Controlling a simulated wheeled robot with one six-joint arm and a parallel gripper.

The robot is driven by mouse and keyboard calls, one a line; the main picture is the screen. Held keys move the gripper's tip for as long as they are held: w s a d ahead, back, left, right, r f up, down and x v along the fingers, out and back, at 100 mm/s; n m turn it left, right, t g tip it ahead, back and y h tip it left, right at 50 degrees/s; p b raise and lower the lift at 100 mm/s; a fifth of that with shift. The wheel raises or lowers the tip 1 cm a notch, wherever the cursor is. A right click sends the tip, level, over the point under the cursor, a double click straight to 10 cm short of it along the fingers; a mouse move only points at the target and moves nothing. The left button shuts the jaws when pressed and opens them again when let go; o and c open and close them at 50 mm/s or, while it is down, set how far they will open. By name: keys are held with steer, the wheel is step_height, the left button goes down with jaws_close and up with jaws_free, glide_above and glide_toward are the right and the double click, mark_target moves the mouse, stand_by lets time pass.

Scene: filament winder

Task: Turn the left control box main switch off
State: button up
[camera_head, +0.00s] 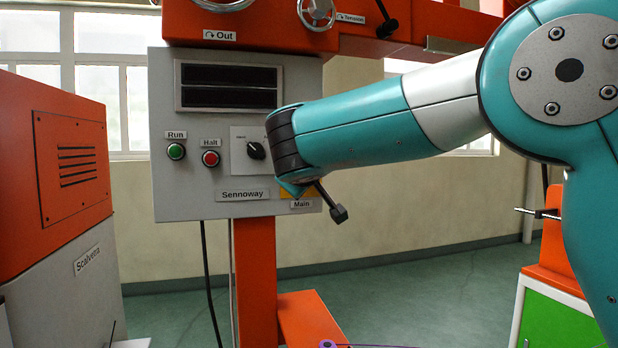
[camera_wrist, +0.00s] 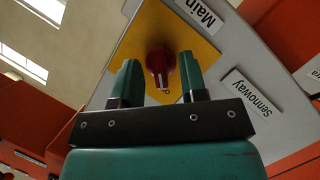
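The left control box (camera_head: 185,110) is a grey panel labelled "Sennoway". In the wrist view its main switch (camera_wrist: 160,62) is a red knob on a yellow plate (camera_wrist: 190,42), beside the "Main" label (camera_wrist: 199,12). My gripper (camera_wrist: 159,66) has its two teal fingers apart, with the red knob showing between their tips. I cannot tell whether the fingers touch it.
The box also carries a green Run button (camera_head: 176,151), a red Halt button (camera_head: 211,158) and a black selector knob (camera_head: 256,151). An orange machine (camera_head: 65,160) stands at left. A dark rod (camera_head: 330,202) with a square end shows below my wrist.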

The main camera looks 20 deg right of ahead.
steer(key=b+v, duration=0.3)
steer(key=v, duration=1.4)
steer(key=shift+s, duration=0.25)
steer(key=s+d+f+n+g+y, duration=0.1)
steer(key=s+f+g+y, duration=0.25)
steer(key=f, duration=0.55)
steer(key=s+d+f+g+y, duration=0.15)
steer(key=f+g, duration=0.25)
steer(key=f, duration=0.5)
steer(key=s+f+g+y, duration=0.1)
steer(key=s+f+g, duration=0.2)
steer(key=s, duration=0.5)
steer(key=s+f+g+y+p, duration=0.1)
steer(key=s+f+g+y, duration=0.1)
steer(key=s+f, duration=0.3)
steer(key=s+g, duration=0.1)
steer(key=s, duration=0.3)
steer(key=shift+s+a+f+g+y, duration=0.3)
steer(key=shift+s+a+g, duration=0.05)
